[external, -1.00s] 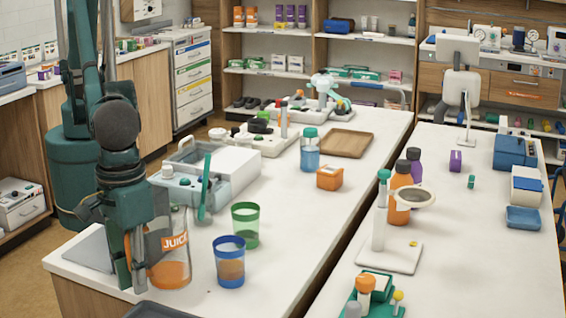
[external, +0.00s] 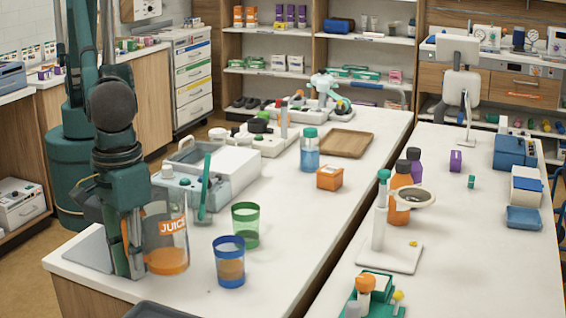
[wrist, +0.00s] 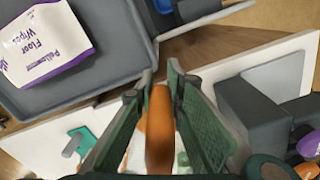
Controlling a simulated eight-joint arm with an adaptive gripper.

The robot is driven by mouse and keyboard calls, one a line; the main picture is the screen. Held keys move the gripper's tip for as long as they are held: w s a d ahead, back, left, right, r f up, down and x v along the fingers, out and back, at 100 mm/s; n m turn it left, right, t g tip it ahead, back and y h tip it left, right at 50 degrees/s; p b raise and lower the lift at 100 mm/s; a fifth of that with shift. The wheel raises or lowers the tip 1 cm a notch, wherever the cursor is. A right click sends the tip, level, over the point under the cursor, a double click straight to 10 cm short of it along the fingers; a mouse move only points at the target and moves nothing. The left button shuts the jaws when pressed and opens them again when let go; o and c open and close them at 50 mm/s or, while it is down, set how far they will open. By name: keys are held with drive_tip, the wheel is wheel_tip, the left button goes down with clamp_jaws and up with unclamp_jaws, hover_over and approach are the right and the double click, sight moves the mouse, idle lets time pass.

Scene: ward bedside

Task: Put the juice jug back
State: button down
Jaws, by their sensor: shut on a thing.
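The juice jug (external: 172,228) is a clear jug with an orange "JUICE" label and orange liquid at the bottom. It stands upright at the near left of the white counter, just right of my gripper (external: 130,262). In the wrist view my gripper (wrist: 160,76) is shut on an orange part that looks like the jug's handle (wrist: 158,125). Whether the jug's base touches the counter is unclear. A blue-rimmed cup (external: 229,264) with orange-brown liquid low inside stands to its right. A green cup (external: 245,226) stands behind that.
A grey-blue box with a green-handled item (external: 207,190) is behind the jug. A grey flat plate (external: 88,250) lies left of my gripper. A dark tray (wrist: 110,70) with a floor wipes packet (wrist: 45,45) shows in the wrist view. Counter right of the cups is clear.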

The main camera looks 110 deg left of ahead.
wheel_tip(320, 180, up, 4)
drive_tip(key=shift+r, duration=0.1)
drive_tip(key=shift+w+a+r, duration=0.1)
drive_tip(key=shift+a+r, duration=0.05)
drive_tip(key=shift+r, duration=0.1)
drive_tip(key=w+a+n, duration=0.1)
drive_tip(key=w+a, duration=0.2)
drive_tip(key=a, duration=1)
drive_tip(key=w+a+n+p, duration=0.1)
drive_tip(key=w+a, duration=0.2)
drive_tip(key=a, duration=1)
drive_tip(key=w+a+n, duration=0.1)
drive_tip(key=w+a, duration=0.2)
drive_tip(key=a, duration=1)
drive_tip(key=s+a+n, duration=0.2)
drive_tip(key=a, duration=1.2)
drive_tip(key=shift+s+f+p, duration=0.15)
drive_tip(key=shift+f+p, duration=0.2)
drive_tip(key=shift+f, duration=2.2)
drive_tip(key=shift+f, duration=0.15)
drive_tip(key=shift+f, duration=3)
